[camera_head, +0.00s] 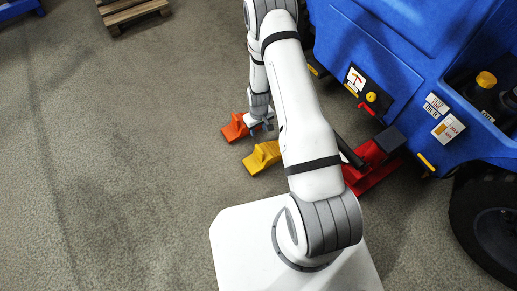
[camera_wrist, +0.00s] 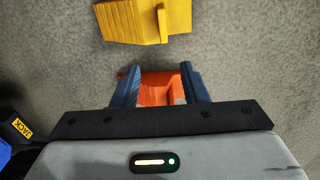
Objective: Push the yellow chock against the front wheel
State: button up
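The yellow chock (camera_head: 262,157) lies on the floor left of the red jack, apart from any wheel; it also shows at the top of the wrist view (camera_wrist: 130,20). A dark wheel (camera_head: 495,235) of the blue machine is at the lower right; whether it is the front one I cannot tell. My gripper (camera_head: 262,124) is down at the orange chock (camera_head: 236,128), just beyond the yellow one. In the wrist view its two fingers (camera_wrist: 161,86) stand apart, with the orange chock (camera_wrist: 160,90) showing between and below them. Contact with it is unclear.
The blue machine (camera_head: 385,55) fills the upper right. The red jack (camera_head: 368,172) stands between the yellow chock and the wheel. A wooden pallet (camera_head: 132,10) lies at the top left. The grey floor on the left is clear.

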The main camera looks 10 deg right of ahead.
jog(key=b, duration=0.2)
send_over(259, 153)
jog(key=f, duration=0.5)
jog(key=w+f, duration=0.1)
jog(key=f, duration=0.2)
jog(key=shift+d+f, duration=0.2)
jog(key=shift+f, duration=0.1)
notch_tip(259, 153, down, 9)
jog(key=b, duration=0.5)
jog(key=shift+s+r+b, duration=0.1)
jog(key=shift+r+b, duration=0.1)
jog(key=shift+b, duration=0.2)
jog(key=shift+a+f, duration=0.1)
grip_shut()
jog(key=shift+s, duration=0.1)
jog(key=shift+s, duration=0.1)
jog(key=shift+w+r+p, duration=0.2)
jog(key=shift+r+p, duration=1.85)
jog(key=shift+r, duration=1.05)
